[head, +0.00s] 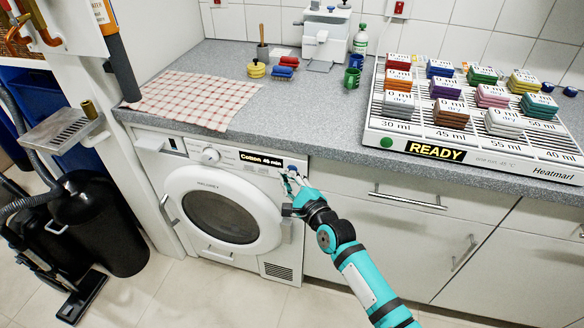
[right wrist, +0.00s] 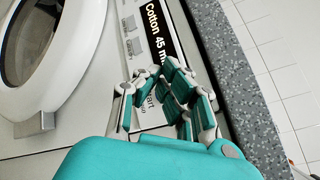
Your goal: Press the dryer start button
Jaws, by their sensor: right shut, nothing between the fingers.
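The white dryer (head: 176,170) stands under the counter, its round door (head: 220,205) closed. Its black display (head: 260,162) reads "Cotton 45 min" and also shows in the right wrist view (right wrist: 160,28). My right gripper (head: 288,178) is at the right end of the dryer's control panel, just below the display's right end. In the right wrist view its fingers (right wrist: 150,78) are shut, empty and close over the panel, by partly covered lettering ending in "tart". The start button is hidden behind the fingers; I cannot tell whether they touch it. My left gripper is not in view.
The grey counter (head: 330,130) juts out just above the panel. On it are a checked cloth (head: 195,100) and a white heating rack (head: 400,137) with several coloured blocks. A black vacuum cleaner (head: 100,215) stands left. The floor before the dryer is clear.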

